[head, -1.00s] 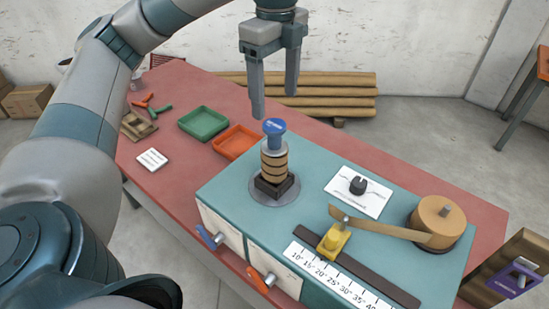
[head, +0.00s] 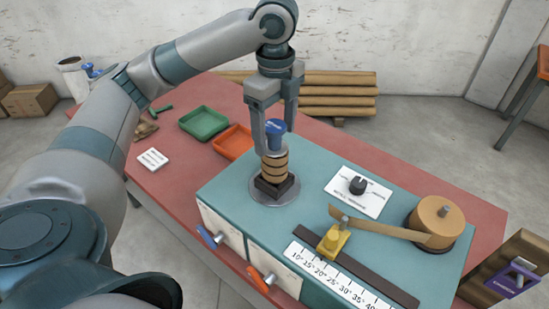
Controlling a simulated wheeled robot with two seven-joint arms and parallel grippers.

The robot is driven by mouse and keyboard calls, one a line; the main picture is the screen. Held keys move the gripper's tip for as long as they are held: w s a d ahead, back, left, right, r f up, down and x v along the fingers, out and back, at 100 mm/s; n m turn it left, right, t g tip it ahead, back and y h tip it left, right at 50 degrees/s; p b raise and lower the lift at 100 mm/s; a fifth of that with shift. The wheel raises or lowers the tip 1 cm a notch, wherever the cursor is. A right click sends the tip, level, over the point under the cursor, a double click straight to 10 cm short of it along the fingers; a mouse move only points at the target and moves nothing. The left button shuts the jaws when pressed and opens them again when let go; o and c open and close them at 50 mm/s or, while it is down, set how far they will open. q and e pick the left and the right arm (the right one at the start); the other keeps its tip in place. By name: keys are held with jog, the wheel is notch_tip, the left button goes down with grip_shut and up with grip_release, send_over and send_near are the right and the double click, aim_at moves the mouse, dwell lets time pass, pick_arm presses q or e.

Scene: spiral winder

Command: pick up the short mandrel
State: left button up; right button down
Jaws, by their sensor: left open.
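A mandrel with a blue, labelled cap (head: 275,127) stands upright on the winder, with brown banded wrapping (head: 274,167) around its lower part. It rests on a dark square block over a round grey disc (head: 290,195). The label is too small to read, so I cannot tell for sure that this is the short mandrel. My left gripper (head: 275,141) points down over it, open, with one finger on each side of the cap. I cannot tell whether the fingers touch it. My right gripper is not in view.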

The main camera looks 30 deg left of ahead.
aim_at(274, 146)
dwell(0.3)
pick_arm(q)
jog(key=shift+a+f+p, duration=0.1)
jog(key=shift+f+p, duration=0.25)
jog(key=shift+f, duration=0.2)
notch_tip(274, 146, down, 3)
jog(key=shift+w+a+p, duration=0.15)
jog(key=shift+p, duration=0.45)
jog(key=shift+f, duration=0.55)
jog(key=c, duration=1.4)
jog(key=shift+c, duration=0.2)
jog(key=shift+r, duration=0.1)
